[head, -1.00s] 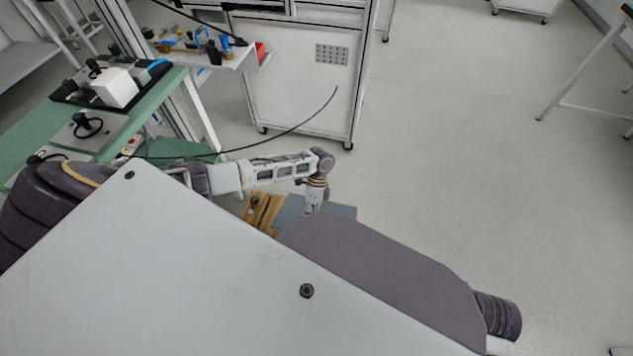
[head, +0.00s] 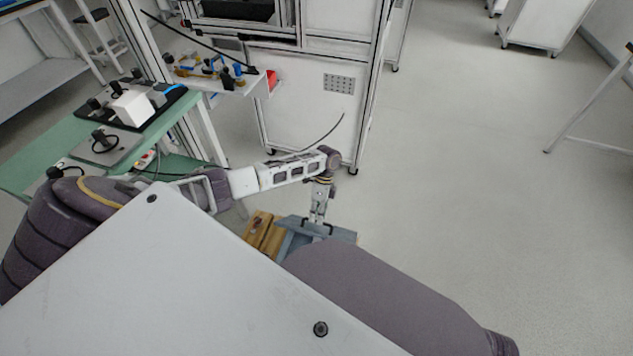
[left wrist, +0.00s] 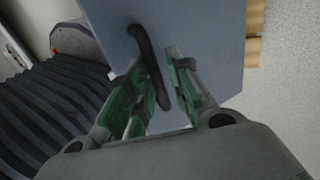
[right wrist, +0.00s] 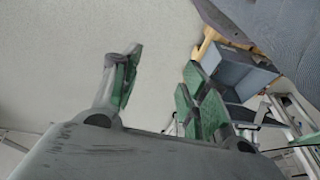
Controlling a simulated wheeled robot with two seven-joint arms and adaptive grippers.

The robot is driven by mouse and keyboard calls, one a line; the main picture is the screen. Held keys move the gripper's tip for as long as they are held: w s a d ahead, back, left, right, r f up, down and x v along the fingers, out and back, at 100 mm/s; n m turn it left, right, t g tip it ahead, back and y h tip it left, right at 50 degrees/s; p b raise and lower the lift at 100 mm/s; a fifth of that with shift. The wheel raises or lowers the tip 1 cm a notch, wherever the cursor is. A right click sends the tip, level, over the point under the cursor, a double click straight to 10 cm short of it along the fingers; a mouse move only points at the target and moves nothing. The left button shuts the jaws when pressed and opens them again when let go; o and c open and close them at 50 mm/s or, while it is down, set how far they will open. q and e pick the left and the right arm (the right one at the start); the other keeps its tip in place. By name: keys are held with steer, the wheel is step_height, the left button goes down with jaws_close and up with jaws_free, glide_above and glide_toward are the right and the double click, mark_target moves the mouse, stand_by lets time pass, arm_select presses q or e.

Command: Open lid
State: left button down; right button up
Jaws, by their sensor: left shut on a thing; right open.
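The blue-grey lid (head: 342,236) with dark handles lies beside a wooden piece at the lower centre of the head view, partly hidden behind my own body. My left gripper (head: 317,219) reaches down to it from above. In the left wrist view, the left gripper (left wrist: 167,72) is shut on the lid's dark handle (left wrist: 146,45), with the lid's flat face (left wrist: 205,30) behind it. My right gripper (right wrist: 160,72) is open and empty in the right wrist view. A blue-grey box (right wrist: 237,74) shows beyond its right finger; the gap between them is hard to judge.
The wooden piece (head: 264,233) stands left of the lid. A green-topped bench (head: 45,150) holds black devices and a white block (head: 131,108). A white cabinet (head: 308,95) stands behind my left arm.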

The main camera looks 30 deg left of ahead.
arm_select(q)
steer(key=w+a+g+b, duration=0.2)
steer(key=w+b, duration=0.6)
steer(key=b, duration=0.3)
steer(key=shift+w+f+g+h+b, duration=0.2)
steer(key=shift+g+h+b, duration=0.1)
steer(key=shift+g+h, duration=0.1)
arm_select(e)
steer(key=a+f+t+y, duration=0.1)
steer(key=a+f+t, duration=0.1)
steer(key=f, duration=0.4)
steer(key=w+a+f+m+t+y, duration=0.1)
steer(key=a+f, duration=0.1)
steer(key=f, duration=0.5)
steer(key=shift+w+a+t+y, duration=0.3)
steer(key=shift+a+t+y, duration=0.1)
arm_select(q)
steer(key=shift+a+r, duration=0.1)
arm_select(e)
steer(key=shift+f, duration=0.2)
arm_select(q)
steer(key=c, duration=1.4)
jaws_free()
steer(key=shift+w+f, duration=0.2)
steer(key=shift+f, duration=0.05)
steer(key=shift+c, duration=0.2)
steer(key=shift+r, duration=0.1)
arm_select(e)
steer(key=shift+w, duration=0.15)
